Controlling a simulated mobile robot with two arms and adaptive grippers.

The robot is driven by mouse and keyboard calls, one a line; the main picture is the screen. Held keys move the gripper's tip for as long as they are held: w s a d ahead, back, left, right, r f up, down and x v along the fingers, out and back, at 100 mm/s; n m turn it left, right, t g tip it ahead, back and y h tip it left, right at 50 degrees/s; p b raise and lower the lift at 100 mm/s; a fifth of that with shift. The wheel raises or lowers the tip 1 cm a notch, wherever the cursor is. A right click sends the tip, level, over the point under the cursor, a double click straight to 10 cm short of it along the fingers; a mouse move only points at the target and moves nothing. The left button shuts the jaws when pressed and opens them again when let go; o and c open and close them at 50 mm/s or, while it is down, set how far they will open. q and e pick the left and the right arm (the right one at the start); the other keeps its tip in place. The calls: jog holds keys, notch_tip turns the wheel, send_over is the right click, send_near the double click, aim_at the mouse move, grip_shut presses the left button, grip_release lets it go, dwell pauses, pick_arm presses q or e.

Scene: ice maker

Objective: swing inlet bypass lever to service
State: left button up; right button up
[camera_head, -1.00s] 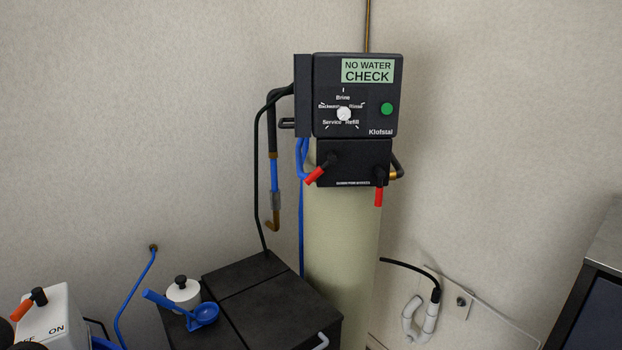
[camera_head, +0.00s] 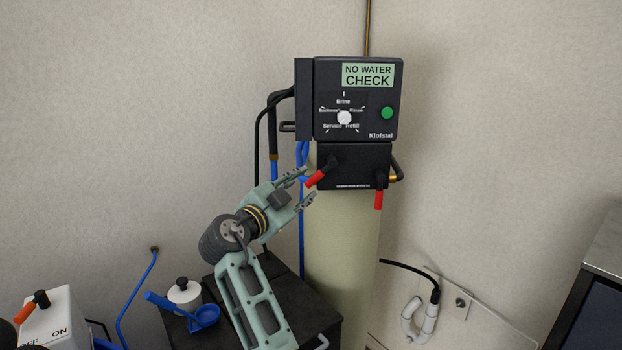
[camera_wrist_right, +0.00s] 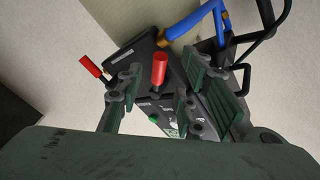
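The black bypass block (camera_head: 354,160) sits under the control head and has two red-handled levers. The left red lever (camera_head: 315,179) slants down to the left; the right red lever (camera_head: 379,199) hangs straight down. My right gripper (camera_head: 306,184) is open just left of the left lever, its fingers pointing at it. In the right wrist view, which is turned over, the left lever's red handle (camera_wrist_right: 159,68) shows between the spread fingers (camera_wrist_right: 158,84), with no grip on it. The other red handle (camera_wrist_right: 90,66) is outside them. My left gripper is not in view.
The control head (camera_head: 355,100) reads "NO WATER CHECK". Blue hoses (camera_head: 302,215) run close behind my right gripper. A black cabinet (camera_head: 325,315) stands below, with a blue scoop (camera_head: 206,315) on it. Space right of the tank (camera_head: 345,240) is open.

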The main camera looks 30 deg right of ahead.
aim_at(310, 183)
jog(key=p+x, duration=0.2)
jog(key=x, duration=0.2)
jog(key=shift+d+r, duration=0.2)
jog(key=shift+w+d+f, duration=0.2)
jog(key=shift+w+d, duration=0.1)
jog(key=shift+d, duration=0.2)
grip_shut()
